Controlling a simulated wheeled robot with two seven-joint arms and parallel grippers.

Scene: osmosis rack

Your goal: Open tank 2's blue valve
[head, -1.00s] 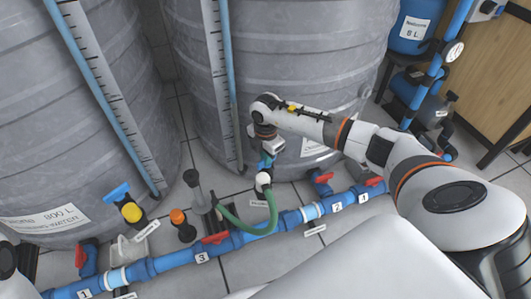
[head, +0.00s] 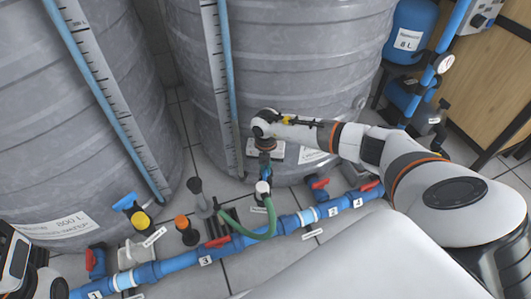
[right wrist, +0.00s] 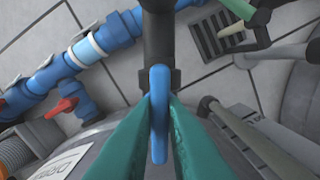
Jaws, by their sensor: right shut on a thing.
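The blue valve handle (right wrist: 158,115) stands between the two green fingers of my right gripper (right wrist: 158,128), which is shut on it. In the right wrist view the handle lies in line with the dark valve body and pipe (right wrist: 158,45) above it. In the head view my right gripper (head: 265,165) points down at the foot of the middle grey tank (head: 280,90) and mostly hides the valve. Part of my left arm shows at the left edge of the head view; its fingertips cannot be seen.
A blue pipe (head: 182,265) with red-handled valves and number tags runs along the floor. A green hose (head: 245,232) loops beside the gripped valve. Another blue handle (head: 125,202) sits by the left tank (head: 80,120). The orange-capped fitting (head: 182,222) stands between.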

